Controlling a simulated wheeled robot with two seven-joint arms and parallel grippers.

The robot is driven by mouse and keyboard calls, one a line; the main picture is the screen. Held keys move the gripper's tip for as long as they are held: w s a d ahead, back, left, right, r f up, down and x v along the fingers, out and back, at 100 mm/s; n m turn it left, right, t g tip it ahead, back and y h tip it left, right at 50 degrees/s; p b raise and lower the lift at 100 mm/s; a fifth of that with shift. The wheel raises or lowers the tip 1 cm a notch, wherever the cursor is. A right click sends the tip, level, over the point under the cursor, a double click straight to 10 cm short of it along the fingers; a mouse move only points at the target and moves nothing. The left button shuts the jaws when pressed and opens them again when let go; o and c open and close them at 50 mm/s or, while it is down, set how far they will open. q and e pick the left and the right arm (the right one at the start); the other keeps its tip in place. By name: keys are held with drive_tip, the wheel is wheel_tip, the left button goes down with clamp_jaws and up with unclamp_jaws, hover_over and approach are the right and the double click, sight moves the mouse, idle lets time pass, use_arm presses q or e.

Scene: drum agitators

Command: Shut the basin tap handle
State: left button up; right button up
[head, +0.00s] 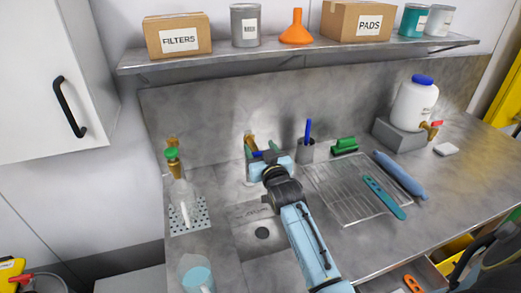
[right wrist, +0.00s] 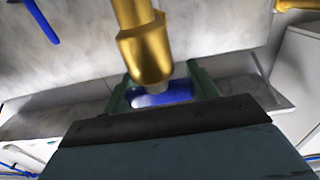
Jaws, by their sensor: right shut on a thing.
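The brass basin tap (head: 249,138) stands at the back of the sink, against the splashback. Its blue handle (head: 257,154) shows only in part beside my right gripper (head: 262,151), which reaches in from below. In the right wrist view, the blue handle (right wrist: 165,97) lies between the green fingers of my right gripper (right wrist: 162,96), which is shut on it. The brass tap body (right wrist: 146,50) rises just beyond the fingers. The gripper and wrist hide most of the handle in the head view. My left gripper is not in view.
A second tap with a green handle (head: 171,153) is at left, above a bottle (head: 183,195) on a perforated plate. A wire rack (head: 340,185) lies right of the sink. A grey cup (head: 306,151) and a white jug (head: 414,103) stand at the back.

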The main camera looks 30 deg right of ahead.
drive_tip(key=shift+r, duration=0.15)
drive_tip(key=o, duration=1)
drive_tip(key=shift+s, duration=0.1)
drive_tip(key=shift+s+a+f, duration=0.1)
drive_tip(key=shift+s+f, duration=0.1)
drive_tip(key=shift+s, duration=0.15)
drive_tip(key=b+v, duration=0.1)
drive_tip(key=v, duration=1.1)
drive_tip(key=shift+s, duration=0.25)
drive_tip(key=shift+a, duration=0.1)
